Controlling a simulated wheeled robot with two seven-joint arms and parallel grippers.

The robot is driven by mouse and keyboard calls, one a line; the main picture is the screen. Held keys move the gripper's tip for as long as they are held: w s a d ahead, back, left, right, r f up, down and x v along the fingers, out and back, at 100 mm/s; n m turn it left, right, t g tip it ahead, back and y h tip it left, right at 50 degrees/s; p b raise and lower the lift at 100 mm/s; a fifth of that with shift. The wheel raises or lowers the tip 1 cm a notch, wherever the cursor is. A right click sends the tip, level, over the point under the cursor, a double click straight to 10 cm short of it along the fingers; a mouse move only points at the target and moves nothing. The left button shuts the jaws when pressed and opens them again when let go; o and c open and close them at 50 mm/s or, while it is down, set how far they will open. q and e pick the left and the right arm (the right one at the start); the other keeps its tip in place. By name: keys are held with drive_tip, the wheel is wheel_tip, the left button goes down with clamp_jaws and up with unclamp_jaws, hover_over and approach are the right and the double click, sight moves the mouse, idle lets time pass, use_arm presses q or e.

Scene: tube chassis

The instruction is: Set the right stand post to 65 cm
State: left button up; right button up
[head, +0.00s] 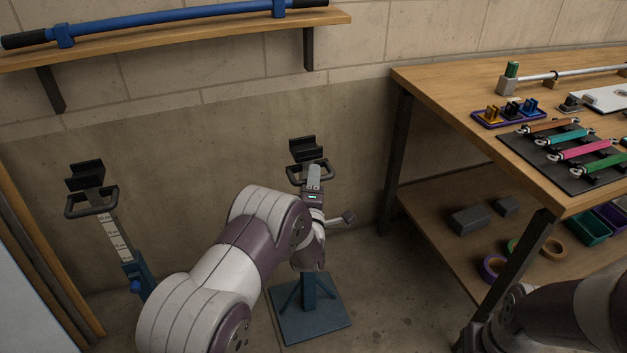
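The right stand has a black cradle (303,150) on top, a dark loop handle (295,178) below it, and a square blue base (310,312) on the floor. My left gripper (314,172) is at the loop handle and points away from me. Its fingers overlap the handle, but I cannot tell whether they are closed on it. My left arm hides most of the post and its scale, so I cannot read the height. A lever or knob (345,217) sticks out to the right of the post. My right gripper is out of view.
The left stand (118,240) shows a white scale and blue sleeve. A blue tube (180,20) lies on the wall shelf (190,38). A wooden workbench (440,82) with parts stands at right. My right arm fills the lower right corner.

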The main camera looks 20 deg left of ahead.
use_arm(q)
clamp_jaws()
wheel_tip(320, 180, down, 11)
drive_tip(key=b, duration=0.8)
drive_tip(key=shift+r, duration=0.15)
drive_tip(key=shift+o, duration=1.7)
unclamp_jaws()
drive_tip(key=p+v, duration=0.3)
drive_tip(key=v, duration=0.9)
drive_tip(key=shift+s+p, duration=0.4)
